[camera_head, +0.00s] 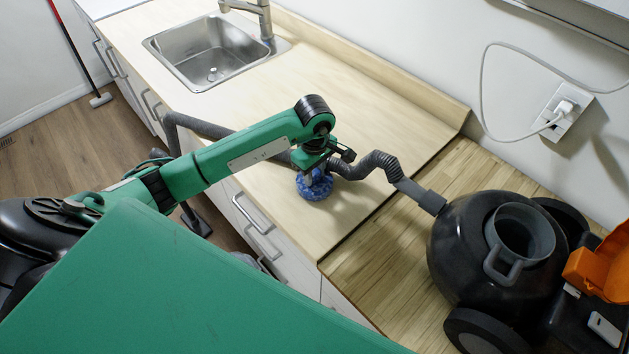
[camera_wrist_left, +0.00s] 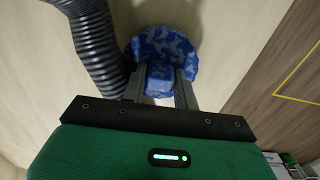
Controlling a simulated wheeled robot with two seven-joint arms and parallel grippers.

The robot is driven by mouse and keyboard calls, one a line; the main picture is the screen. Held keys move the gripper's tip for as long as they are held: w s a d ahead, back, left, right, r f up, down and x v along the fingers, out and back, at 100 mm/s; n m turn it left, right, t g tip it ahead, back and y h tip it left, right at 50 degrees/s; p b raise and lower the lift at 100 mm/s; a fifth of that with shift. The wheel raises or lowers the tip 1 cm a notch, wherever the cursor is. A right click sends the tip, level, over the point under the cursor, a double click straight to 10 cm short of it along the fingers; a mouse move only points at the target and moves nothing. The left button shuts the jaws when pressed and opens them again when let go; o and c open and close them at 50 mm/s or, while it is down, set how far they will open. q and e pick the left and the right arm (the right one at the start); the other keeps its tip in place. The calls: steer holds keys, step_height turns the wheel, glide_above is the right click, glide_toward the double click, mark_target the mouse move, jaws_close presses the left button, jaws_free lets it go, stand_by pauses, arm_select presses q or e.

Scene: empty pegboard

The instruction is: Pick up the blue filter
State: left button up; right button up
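The blue filter (camera_head: 314,187) is a round, mottled blue piece at the counter, right below my left gripper (camera_head: 318,168) in the head view. In the left wrist view the filter (camera_wrist_left: 177,45) shows as a round blue disc with a squarish blue knob towards me. The two grey fingers of my left gripper (camera_wrist_left: 161,84) stand apart, one on each side of that knob. Whether they press on it I cannot tell. Whether the filter touches the counter is also unclear. My right gripper is not in view.
A grey corrugated hose (camera_head: 378,163) runs close past my left gripper to a black vacuum cleaner (camera_head: 462,250) on the right. A sink (camera_head: 210,55) is set in the pale counter (camera_head: 370,95). Counter space behind the filter is clear.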

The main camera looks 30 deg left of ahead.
arm_select(q)
steer(key=c, duration=0.4)
